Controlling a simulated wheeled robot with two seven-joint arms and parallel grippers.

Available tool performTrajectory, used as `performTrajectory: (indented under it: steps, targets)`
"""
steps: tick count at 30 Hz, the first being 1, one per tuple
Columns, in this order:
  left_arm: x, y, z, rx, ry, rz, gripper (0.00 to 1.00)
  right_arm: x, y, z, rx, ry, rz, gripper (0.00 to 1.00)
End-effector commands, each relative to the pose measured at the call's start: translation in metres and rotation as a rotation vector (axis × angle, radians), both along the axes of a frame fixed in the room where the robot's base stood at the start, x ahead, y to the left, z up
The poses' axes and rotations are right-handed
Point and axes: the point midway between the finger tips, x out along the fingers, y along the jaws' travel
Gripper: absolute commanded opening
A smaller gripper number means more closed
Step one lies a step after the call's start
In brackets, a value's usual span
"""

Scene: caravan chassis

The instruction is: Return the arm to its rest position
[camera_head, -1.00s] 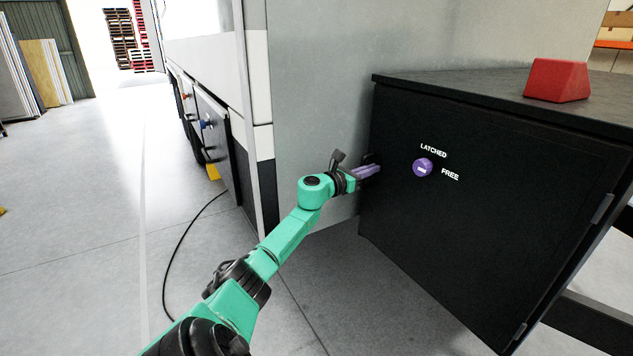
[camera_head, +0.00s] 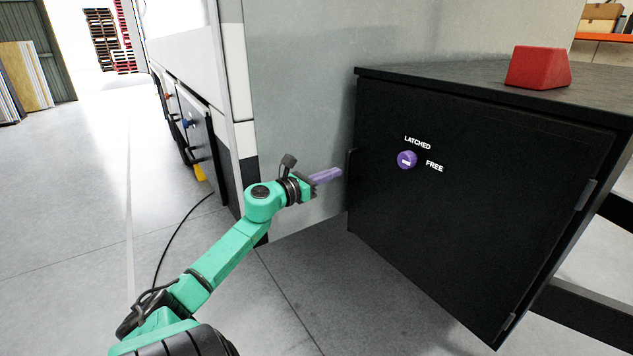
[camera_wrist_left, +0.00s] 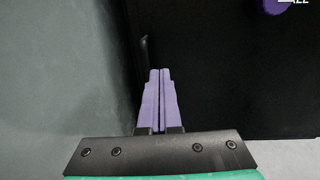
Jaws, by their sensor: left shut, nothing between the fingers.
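My left arm (camera_head: 225,255) is green and reaches in from the lower left of the head view. My left gripper (camera_head: 338,173) has purple fingers, which are shut and empty. Its tips are a little left of the black cabinet's (camera_head: 460,230) front, near the dark handle (camera_head: 351,165) at its left edge. In the left wrist view the closed fingers (camera_wrist_left: 160,75) point at the cabinet face, with the thin handle (camera_wrist_left: 143,55) just beyond them. My right gripper is not in view.
A purple knob (camera_head: 407,160) on the cabinet sits beside the words LATCHED and FREE. A red block (camera_head: 538,68) rests on the cabinet top. The grey caravan wall (camera_head: 300,100) stands behind the gripper. A black cable (camera_head: 170,235) lies on the floor; open floor spreads to the left.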

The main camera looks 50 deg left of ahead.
Motion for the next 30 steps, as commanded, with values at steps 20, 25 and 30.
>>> performTrajectory:
  steps: [20, 25, 30]
  targets:
    - [-0.050, 0.007, -0.012, -0.067, 0.012, 0.020, 0.00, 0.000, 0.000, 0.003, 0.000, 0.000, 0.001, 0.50]
    - [-0.066, 0.044, -0.111, -0.596, 0.076, 0.208, 0.00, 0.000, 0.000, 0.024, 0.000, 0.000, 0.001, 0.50]
    - [-0.114, 0.039, -0.266, -1.240, 0.152, 0.527, 0.00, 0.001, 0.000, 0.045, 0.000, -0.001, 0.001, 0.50]
